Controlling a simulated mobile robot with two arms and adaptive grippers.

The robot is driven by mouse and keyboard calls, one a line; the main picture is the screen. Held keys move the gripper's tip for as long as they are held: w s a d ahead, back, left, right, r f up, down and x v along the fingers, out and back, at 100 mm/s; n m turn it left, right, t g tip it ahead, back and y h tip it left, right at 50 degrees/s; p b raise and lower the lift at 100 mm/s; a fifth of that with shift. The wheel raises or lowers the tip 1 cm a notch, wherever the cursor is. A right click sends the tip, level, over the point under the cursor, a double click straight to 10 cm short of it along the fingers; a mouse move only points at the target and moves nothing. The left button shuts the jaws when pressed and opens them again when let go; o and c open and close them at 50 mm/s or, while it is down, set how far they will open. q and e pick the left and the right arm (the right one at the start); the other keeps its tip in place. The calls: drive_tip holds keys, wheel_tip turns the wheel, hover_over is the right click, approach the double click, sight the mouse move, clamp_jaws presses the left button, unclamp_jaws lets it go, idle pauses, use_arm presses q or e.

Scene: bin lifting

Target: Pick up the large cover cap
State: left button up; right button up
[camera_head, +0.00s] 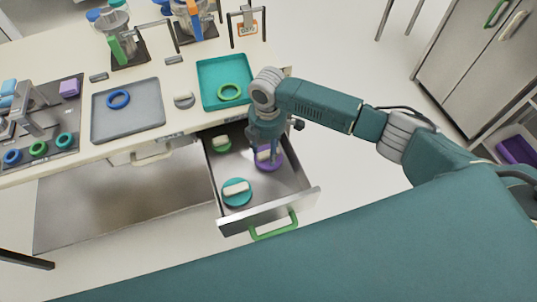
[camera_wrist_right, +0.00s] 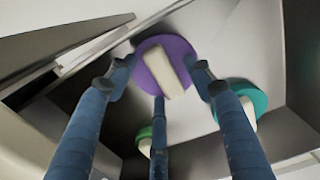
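The purple cap (camera_head: 273,165), a round disc with a cream bar handle, lies in the open drawer and looks like the largest of the caps there. It also shows in the right wrist view (camera_wrist_right: 152,62). My right gripper (camera_head: 265,148) points down over it and partly hides it. In the wrist view its fingers (camera_wrist_right: 158,80) are spread apart around the cream handle. I cannot tell whether they touch the cap. A teal cap (camera_head: 230,198) lies nearer the drawer front, and a smaller green cap (camera_head: 220,146) lies at the back left. My left gripper is not in view.
The drawer (camera_head: 300,203) has metal walls and a green handle (camera_head: 273,227). Above it, the table carries a teal tray (camera_head: 210,72) with a green ring and a grey tray (camera_head: 140,115) with a blue ring. Jugs stand behind. Floor right of the drawer is clear.

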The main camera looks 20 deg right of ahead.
drive_tip(key=c, duration=1.1)
